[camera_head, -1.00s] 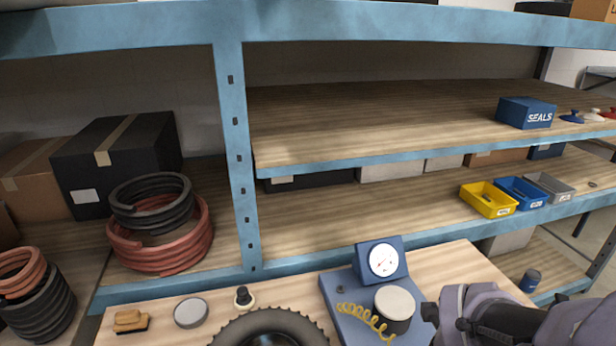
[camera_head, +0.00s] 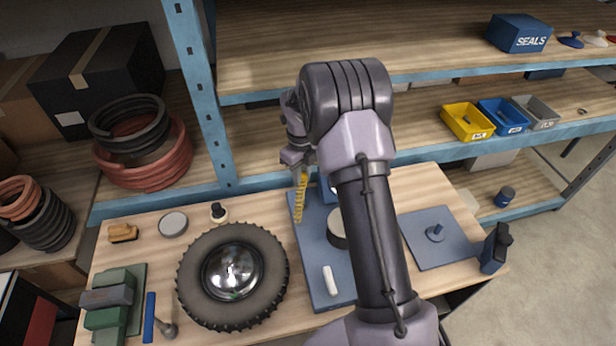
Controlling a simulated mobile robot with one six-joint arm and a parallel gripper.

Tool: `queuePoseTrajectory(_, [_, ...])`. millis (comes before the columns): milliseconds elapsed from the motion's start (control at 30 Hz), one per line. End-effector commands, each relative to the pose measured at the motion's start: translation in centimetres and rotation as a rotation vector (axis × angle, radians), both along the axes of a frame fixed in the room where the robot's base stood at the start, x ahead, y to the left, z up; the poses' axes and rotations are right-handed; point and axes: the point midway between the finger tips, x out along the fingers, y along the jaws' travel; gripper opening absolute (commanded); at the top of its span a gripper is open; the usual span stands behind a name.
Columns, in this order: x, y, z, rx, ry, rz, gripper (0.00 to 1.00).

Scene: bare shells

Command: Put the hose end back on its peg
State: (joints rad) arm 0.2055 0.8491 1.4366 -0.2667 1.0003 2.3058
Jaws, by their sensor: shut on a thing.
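My gripper (camera_head: 298,168) is at the centre of the head view, above the back edge of a blue base plate (camera_head: 312,240). It is shut on the end of a yellow coiled hose (camera_head: 299,205), which hangs down below it in front of the plate's back left part. The gripped end itself is too small to make out. A short white post-like piece (camera_head: 331,281) is on the front of the plate; I cannot tell whether it is the peg. A round drum (camera_head: 337,228) on the plate is partly hidden by my arm, and the gauge is almost wholly hidden.
A wheel with a dark tyre (camera_head: 262,310) lies left of the plate. A second blue plate (camera_head: 460,245) with a round stub is at the right, beside a dark upright object (camera_head: 494,250). A blue shelf post (camera_head: 200,90) and shelf edges stand behind the bench.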

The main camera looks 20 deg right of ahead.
Motion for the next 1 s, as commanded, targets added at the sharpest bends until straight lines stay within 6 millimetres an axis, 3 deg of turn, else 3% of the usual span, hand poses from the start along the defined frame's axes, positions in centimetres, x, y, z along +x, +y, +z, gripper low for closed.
queuePoseTrajectory(567, [0.0,0.0,-5.6,-0.001,0.0,0.0,0.0])
queuePoseTrajectory(1000, [0.0,0.0,-5.8,-0.001,0.0,0.0,0.0])
